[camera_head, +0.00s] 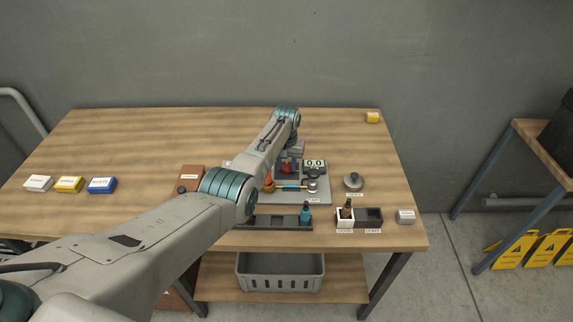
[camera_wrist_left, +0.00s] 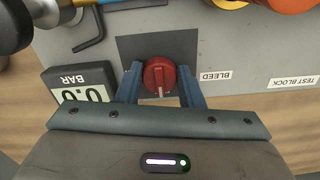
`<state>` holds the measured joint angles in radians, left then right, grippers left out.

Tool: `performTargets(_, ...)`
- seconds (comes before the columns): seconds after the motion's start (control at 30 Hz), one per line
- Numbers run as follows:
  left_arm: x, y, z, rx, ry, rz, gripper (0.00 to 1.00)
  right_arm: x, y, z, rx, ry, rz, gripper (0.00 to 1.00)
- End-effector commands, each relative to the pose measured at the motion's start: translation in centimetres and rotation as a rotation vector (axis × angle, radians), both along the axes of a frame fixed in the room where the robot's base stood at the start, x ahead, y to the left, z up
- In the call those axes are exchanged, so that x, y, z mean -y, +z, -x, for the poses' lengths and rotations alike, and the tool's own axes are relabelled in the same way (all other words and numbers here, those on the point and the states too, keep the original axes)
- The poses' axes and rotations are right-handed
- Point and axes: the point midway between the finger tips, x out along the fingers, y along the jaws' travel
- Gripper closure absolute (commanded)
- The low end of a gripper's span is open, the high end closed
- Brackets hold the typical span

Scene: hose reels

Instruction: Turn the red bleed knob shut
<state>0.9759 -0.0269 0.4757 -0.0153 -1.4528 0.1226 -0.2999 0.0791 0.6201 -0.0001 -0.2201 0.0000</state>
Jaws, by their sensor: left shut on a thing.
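The red bleed knob (camera_wrist_left: 158,77) sits on a dark square patch of the grey test plate, beside the BLEED label (camera_wrist_left: 216,76). My left gripper (camera_wrist_left: 160,88) has its two blue fingers on either side of the knob and is shut on it. A white line on the knob points toward the gripper's body in the left wrist view. In the head view the knob (camera_head: 286,167) shows small beside my left gripper (camera_head: 292,157), partly hidden by the arm. The gauge (camera_wrist_left: 82,88) next to it reads 0.0 BAR; it also shows in the head view (camera_head: 314,164). My right gripper is not in view.
On the plate (camera_head: 318,198) lie a hose piece with orange and blue parts (camera_head: 288,186) and a hex key (camera_wrist_left: 92,28). The table's left half is mostly clear.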

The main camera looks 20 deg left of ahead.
Motion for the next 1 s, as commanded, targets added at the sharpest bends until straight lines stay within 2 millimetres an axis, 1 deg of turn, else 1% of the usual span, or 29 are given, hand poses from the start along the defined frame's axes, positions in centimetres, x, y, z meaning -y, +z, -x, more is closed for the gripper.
performTargets(0.03,-0.1,0.3,-0.2,0.006,0.001,-0.001,0.60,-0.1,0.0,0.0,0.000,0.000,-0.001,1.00)
performTargets(0.1,0.0,0.3,-0.2,0.006,0.001,-0.001,0.47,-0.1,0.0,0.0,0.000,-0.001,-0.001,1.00)
performTargets(0.13,0.0,0.2,-0.2,0.005,0.001,0.000,0.44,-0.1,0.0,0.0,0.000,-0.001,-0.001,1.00)
performTargets(0.4,0.0,0.1,-0.1,0.003,0.000,0.000,0.44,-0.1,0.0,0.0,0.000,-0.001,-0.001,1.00)
performTargets(0.47,0.0,0.3,-0.1,0.003,0.000,0.000,0.44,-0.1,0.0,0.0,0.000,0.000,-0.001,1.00)
performTargets(0.57,0.0,1.1,-0.1,0.004,0.000,0.000,0.44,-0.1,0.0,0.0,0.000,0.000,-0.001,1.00)
performTargets(0.7,0.0,3.2,-0.1,0.007,0.000,0.000,0.44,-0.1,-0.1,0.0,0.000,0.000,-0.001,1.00)
performTargets(1.0,0.0,8.7,-0.2,0.007,0.000,0.000,0.44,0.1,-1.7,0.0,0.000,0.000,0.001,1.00)
